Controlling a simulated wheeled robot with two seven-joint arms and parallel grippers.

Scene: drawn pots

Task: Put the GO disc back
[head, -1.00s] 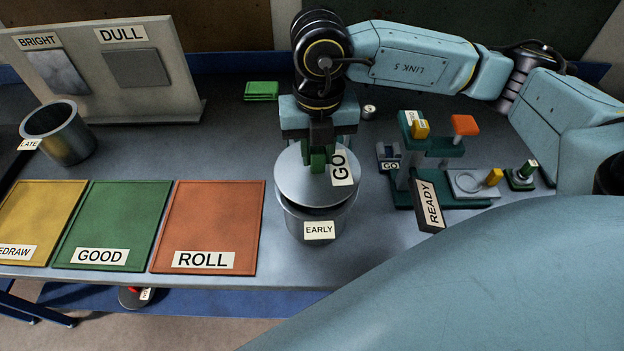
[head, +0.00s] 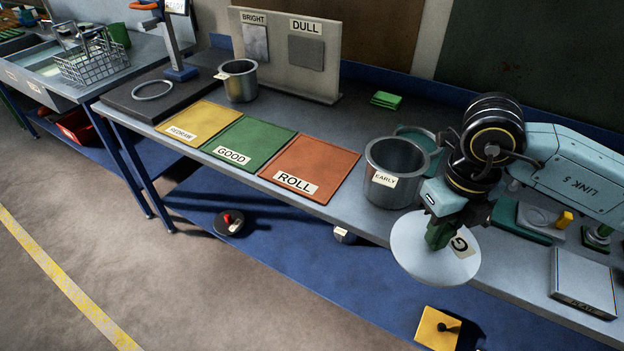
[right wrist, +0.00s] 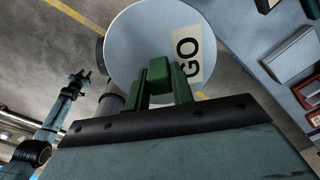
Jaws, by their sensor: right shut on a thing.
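The GO disc (head: 415,258) is a round pale plate with a GO label. My right gripper (head: 440,232) is shut on it near its middle and holds it in the air, in front of the EARLY pot (head: 397,160) and overlapping the table's front edge in the picture. The disc (right wrist: 140,45) fills the top middle of the right wrist view, with the green fingers on it. The EARLY pot stands upright and uncovered. What seems to be my left gripper (right wrist: 82,77) shows small at the left of the right wrist view; its jaws are unclear.
ROLL (head: 312,165), GOOD (head: 250,142) and REDRAW (head: 195,120) mats lie left of the EARLY pot. The LATE pot (head: 238,80) stands behind them.

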